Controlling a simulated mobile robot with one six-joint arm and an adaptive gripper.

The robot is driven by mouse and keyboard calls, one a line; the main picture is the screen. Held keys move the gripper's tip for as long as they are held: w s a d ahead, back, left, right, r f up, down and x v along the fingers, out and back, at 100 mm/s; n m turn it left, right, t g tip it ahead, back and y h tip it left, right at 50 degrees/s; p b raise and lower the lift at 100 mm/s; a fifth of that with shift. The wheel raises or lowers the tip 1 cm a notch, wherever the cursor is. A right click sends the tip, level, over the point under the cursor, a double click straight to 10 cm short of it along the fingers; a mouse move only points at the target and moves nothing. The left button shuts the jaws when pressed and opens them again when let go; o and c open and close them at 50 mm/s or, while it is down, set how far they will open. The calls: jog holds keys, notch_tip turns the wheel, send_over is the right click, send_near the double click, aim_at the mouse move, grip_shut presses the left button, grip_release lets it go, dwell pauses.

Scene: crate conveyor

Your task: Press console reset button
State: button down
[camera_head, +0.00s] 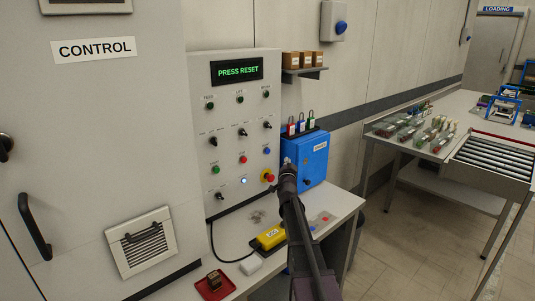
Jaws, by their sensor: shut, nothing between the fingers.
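The grey console (226,120) stands at the centre, and its green display (237,70) reads "PRESS RESET". Its face holds several switches and buttons, among them a red button (243,160), a green button (215,170), a blue button (267,151), a glowing white-blue button (243,181) and a red mushroom button on yellow (267,176). The labels are too small to read, so I cannot tell which is reset. My gripper (287,164) is shut and empty, just right of the console's lower right edge, in front of the blue box; contact is unclear.
The blue box (312,150) with padlocks on top is beside the console. A yellow pendant (270,237), white block (251,265) and red tray (214,286) lie on the bench below. A roller conveyor (490,160) and table are at right, with open floor between.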

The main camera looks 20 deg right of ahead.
aim_at(270, 151)
jog(key=w+a, duration=0.3)
jog(key=w, duration=0.5)
dwell(0.4)
jog(key=shift+w, duration=0.15)
dwell(1.3)
jog(key=shift+w, duration=0.3)
jog(key=shift+w+a, duration=0.25)
jog(key=shift+w, duration=0.25)
dwell(1.3)
jog(key=shift+s, duration=0.15)
jog(key=shift+s+d, duration=0.25)
jog(key=shift+s, duration=0.45)
jog(key=shift+s+d, duration=0.3)
jog(key=shift+s, duration=0.5)
jog(key=shift+s+d, duration=0.3)
jog(key=shift+s, duration=0.45)
jog(key=shift+s+d, duration=0.3)
jog(key=shift+s, duration=0.5)
